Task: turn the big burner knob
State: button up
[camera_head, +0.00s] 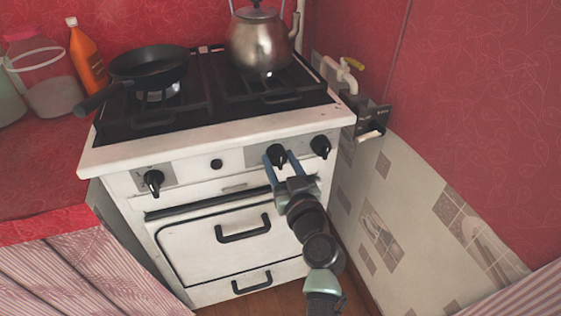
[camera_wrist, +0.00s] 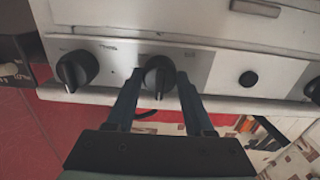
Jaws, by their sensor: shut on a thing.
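The black burner knob (camera_head: 277,154) between my fingers is on the white stove's front panel, just left of the rightmost knob. It also shows in the wrist view (camera_wrist: 158,74), with its grip bar roughly upright in that picture. My gripper (camera_head: 282,160) reaches up to the panel with one blue finger on each side of this knob. In the wrist view my gripper (camera_wrist: 159,82) is shut on the knob, whose lower part sits between the fingertips. The exact finger contact is hard to see.
Another knob (camera_head: 320,146) is close on the right, and one (camera_head: 154,182) is far left. The oven handle (camera_head: 243,230) juts out below. A pan (camera_head: 149,66) and a kettle (camera_head: 258,42) stand on the stove. A tiled wall (camera_head: 390,215) is close on the right.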

grip_shut()
jog(key=shift+m, duration=0.3)
jog(key=m+b, duration=0.1)
jog(key=m, duration=1.1)
jog(key=shift+m+p, duration=0.3)
jog(key=shift+p, duration=0.1)
jog(key=shift+m+p, duration=0.6)
jog(key=shift+m, duration=1.7)
